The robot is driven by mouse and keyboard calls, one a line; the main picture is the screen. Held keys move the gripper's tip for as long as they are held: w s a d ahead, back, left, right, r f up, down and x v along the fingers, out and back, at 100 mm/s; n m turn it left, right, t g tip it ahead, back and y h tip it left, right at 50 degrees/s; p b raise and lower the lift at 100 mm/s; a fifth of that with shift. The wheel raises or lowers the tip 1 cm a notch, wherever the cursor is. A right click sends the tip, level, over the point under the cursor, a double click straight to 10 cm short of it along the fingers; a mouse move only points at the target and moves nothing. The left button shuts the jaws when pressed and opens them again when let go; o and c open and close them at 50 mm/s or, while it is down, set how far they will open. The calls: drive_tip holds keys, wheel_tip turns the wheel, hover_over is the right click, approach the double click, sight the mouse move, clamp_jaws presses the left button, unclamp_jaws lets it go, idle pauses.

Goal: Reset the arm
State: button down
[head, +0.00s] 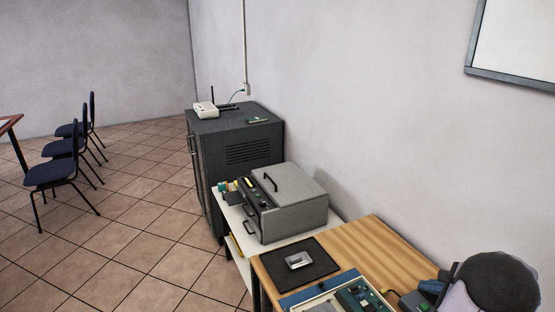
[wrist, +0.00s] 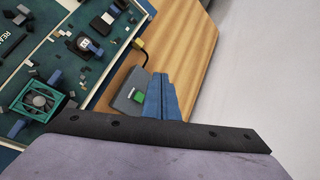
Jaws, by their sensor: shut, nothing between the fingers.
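My gripper (wrist: 160,82) shows in the wrist view as two blue fingers pressed together, shut with nothing between them. It is over the wooden table (wrist: 188,50), beside a small grey box (wrist: 125,100) with a green patch. The fingers overlap the box's right side in the picture; I cannot tell whether they touch it. In the head view my arm is at the lower right corner, near the table's wall side, and the fingertips are hard to make out.
A green circuit board (wrist: 75,50) with a fan (wrist: 38,100) lies left of the gripper. A black mat (head: 315,266) holds a small silver part (head: 298,260). A grey case (head: 290,208) and a dark cabinet (head: 235,150) stand farther back. The wall (head: 350,100) is close on the right.

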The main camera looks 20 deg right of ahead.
drive_tip(key=w+a+r+n+g+y, duration=0.15)
drive_tip(key=w+a+n, duration=0.25)
drive_tip(key=a, duration=0.6)
drive_tip(key=w+a+n+g+y, duration=0.1)
drive_tip(key=w+a+n+y, duration=0.15)
drive_tip(key=a+n, duration=0.45)
drive_tip(key=w+a+n+g+y, duration=0.15)
drive_tip(key=w+a, duration=0.25)
drive_tip(key=a, duration=0.8)
drive_tip(key=s+a+n+g+h, duration=0.1)
drive_tip(key=s+a+n+g, duration=0.1)
drive_tip(key=s+a+n, duration=0.4)
drive_tip(key=s+a+n+g+h, duration=0.2)
drive_tip(key=s+a+n, duration=0.4)
drive_tip(key=a+n, duration=0.5)
drive_tip(key=a, duration=0.3)
drive_tip(key=shift+s+g, duration=0.3)
drive_tip(key=shift+a, duration=0.1)
wheel_tip(320, 180, down, 43)
drive_tip(key=b, duration=4.3)
